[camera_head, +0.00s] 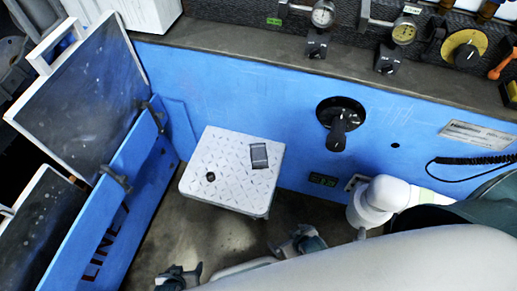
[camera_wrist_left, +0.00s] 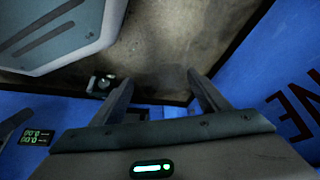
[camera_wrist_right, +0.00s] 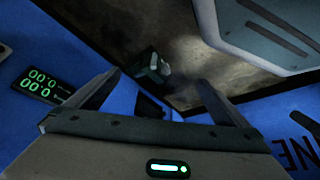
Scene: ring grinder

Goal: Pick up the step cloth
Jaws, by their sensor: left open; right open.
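A small dark grey cloth (camera_head: 259,156), which looks like the step cloth, lies on the right back part of the white step stool (camera_head: 225,160). My left gripper (camera_head: 178,278) is low at the bottom edge of the head view, in front of the stool and to its left. It is open and empty in the left wrist view (camera_wrist_left: 163,92). My right gripper (camera_head: 304,240) is in front of the stool and to its right, apart from the cloth. It is open and empty in the right wrist view (camera_wrist_right: 158,88). The cloth shows in neither wrist view.
A small black round thing (camera_head: 210,177) lies on the stool's left part. A blue wall (camera_head: 250,80) with a black rotary knob (camera_head: 338,125) stands behind. A blue panel (camera_head: 130,190) stands at left. A workbench edge with dial gauges (camera_head: 322,15) runs above.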

